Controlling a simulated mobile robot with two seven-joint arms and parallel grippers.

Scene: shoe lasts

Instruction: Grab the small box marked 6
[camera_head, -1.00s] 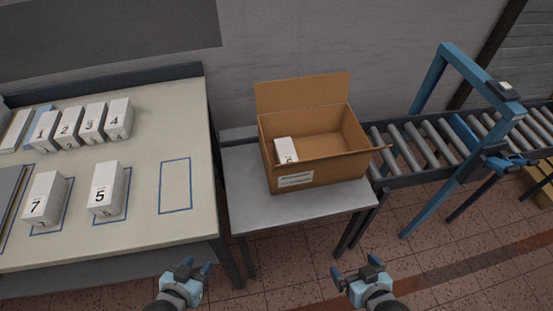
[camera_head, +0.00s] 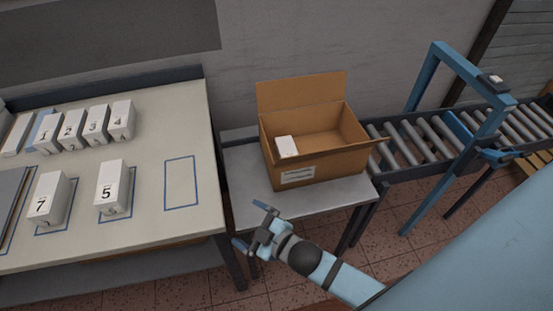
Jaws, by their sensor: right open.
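A small white box (camera_head: 286,146) stands inside the open cardboard carton (camera_head: 338,164), at its left front. Its lower front is hidden by the carton's front wall, and I cannot read a number on it now. The empty blue outline (camera_head: 181,182) is on the table to the left. My right gripper (camera_head: 251,227) is open and empty, in front of and below the carton, near the front edge of the small grey table (camera_head: 245,195). My left gripper is out of view.
White boxes marked 5 (camera_head: 112,188) and 7 (camera_head: 48,198) stand on the left table (camera_head: 150,150), with boxes 1 to 4 behind. A roller conveyor (camera_head: 405,150) with a blue frame (camera_head: 425,85) is at the right. The carton's flaps stick up and out.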

